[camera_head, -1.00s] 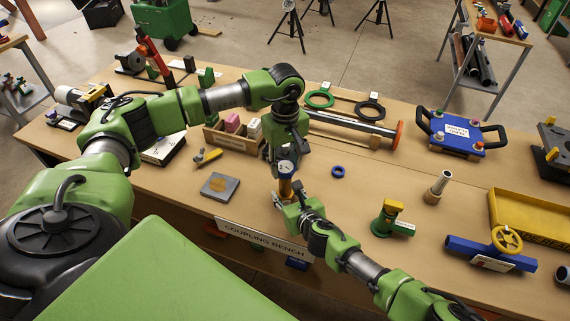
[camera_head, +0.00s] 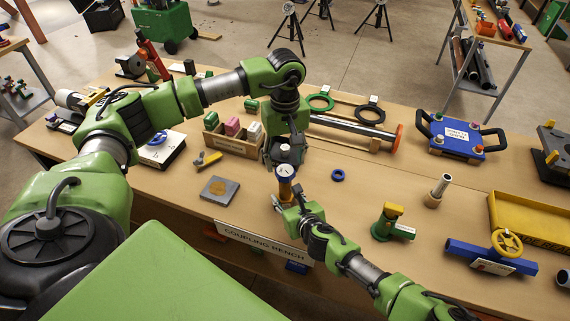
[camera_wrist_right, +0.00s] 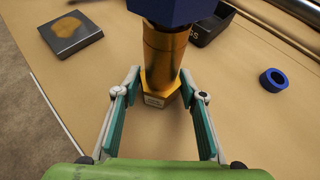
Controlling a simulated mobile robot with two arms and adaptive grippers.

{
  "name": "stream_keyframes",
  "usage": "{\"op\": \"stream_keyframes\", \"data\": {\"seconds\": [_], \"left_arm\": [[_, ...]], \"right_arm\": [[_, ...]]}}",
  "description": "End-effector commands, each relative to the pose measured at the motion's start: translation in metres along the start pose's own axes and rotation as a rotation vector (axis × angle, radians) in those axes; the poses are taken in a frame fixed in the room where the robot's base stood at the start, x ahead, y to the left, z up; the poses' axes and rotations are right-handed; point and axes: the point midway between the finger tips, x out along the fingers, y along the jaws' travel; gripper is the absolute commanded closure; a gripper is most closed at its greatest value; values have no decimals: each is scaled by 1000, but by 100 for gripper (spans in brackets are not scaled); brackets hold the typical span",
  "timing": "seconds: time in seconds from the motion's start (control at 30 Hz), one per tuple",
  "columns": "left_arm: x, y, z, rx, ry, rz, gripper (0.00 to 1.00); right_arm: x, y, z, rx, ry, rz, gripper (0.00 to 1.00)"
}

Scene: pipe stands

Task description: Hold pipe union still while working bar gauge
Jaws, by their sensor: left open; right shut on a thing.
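The brass pipe union (camera_wrist_right: 162,55) stands upright on the bench and also shows in the head view (camera_head: 285,188). My right gripper (camera_wrist_right: 160,98) is shut on it from the near side, one finger on each side. The blue bar gauge (camera_head: 285,171), with a white dial, sits on top of the union. Its blue underside (camera_wrist_right: 175,9) shows at the top of the right wrist view. My left gripper (camera_head: 284,153) is open, pointing down just above and behind the gauge. Whether its fingers touch the gauge cannot be told.
A grey plate (camera_head: 220,190) lies left of the union and a blue ring (camera_head: 338,175) lies to its right. A wooden box of blocks (camera_head: 233,141) stands behind left. A green-and-yellow fitting (camera_head: 389,222) stands farther right.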

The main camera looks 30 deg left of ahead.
Motion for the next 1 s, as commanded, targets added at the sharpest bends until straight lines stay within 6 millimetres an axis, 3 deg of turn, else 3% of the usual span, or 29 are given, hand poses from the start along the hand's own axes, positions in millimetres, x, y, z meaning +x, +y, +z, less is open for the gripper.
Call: {"op": "stream_keyframes", "data": {"seconds": [0.2, 0.67, 1.0], "left_arm": [[-18, 0, 0, -1, 1, 1, 49], [-27, 0, 0, -1, 1, 2, 49], [-93, 1, 0, 1, 3, 5, 49]], "right_arm": [[0, -2, -2, -1, 3, -3, 88], [0, -2, -2, -1, 3, -3, 88], [0, -2, -2, -1, 3, -3, 88]]}}
